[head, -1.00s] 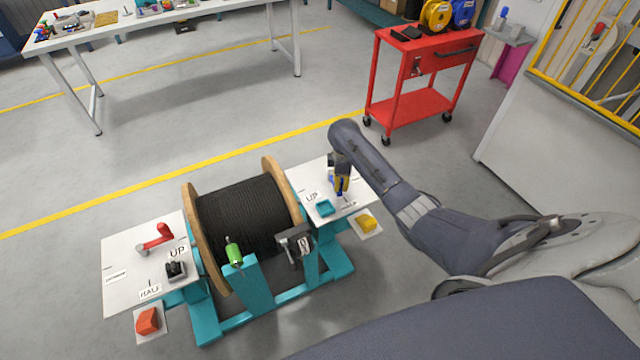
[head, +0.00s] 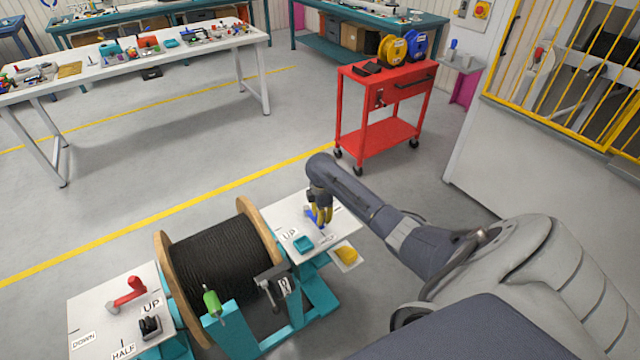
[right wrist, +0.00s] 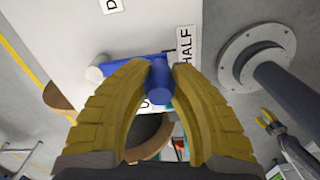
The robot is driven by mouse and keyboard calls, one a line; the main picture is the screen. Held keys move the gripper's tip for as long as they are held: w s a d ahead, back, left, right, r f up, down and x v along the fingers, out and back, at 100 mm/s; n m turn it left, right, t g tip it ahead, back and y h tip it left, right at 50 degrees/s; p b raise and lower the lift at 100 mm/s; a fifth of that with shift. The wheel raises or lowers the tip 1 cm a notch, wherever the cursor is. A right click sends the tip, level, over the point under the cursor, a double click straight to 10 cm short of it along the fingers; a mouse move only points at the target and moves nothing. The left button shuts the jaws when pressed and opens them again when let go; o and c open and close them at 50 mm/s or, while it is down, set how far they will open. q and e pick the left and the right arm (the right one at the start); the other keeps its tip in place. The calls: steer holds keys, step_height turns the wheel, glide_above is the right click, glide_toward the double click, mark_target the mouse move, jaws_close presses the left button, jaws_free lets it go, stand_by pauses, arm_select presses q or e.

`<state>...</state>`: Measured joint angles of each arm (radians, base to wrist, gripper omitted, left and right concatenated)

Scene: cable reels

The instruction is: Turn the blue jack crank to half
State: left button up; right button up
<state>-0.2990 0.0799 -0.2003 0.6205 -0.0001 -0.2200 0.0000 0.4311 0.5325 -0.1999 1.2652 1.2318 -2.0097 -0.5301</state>
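The blue jack crank (head: 309,213) sits on the white panel (head: 284,215) at the far right side of the cable reel stand. In the right wrist view its blue arm (right wrist: 122,69) runs from a pale round hub to a handle end beside the HALF label (right wrist: 185,46). My right gripper (head: 322,214) is over the crank. In the right wrist view its yellow fingers (right wrist: 159,75) close around the upright blue handle, one on each side, seemingly touching it. The HALF label also shows in the head view (head: 327,239).
The reel of black cable (head: 222,262) stands left of the crank panel. A red crank (head: 127,292) is on the other white panel. A teal block (head: 303,244) and a yellow piece (head: 346,255) lie near the blue crank. A red cart (head: 382,115) stands behind.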

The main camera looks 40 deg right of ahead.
steer(key=o, duration=0.6)
steer(key=shift+o, duration=0.3)
step_height(320, 180, up, 12)
stand_by(0.6)
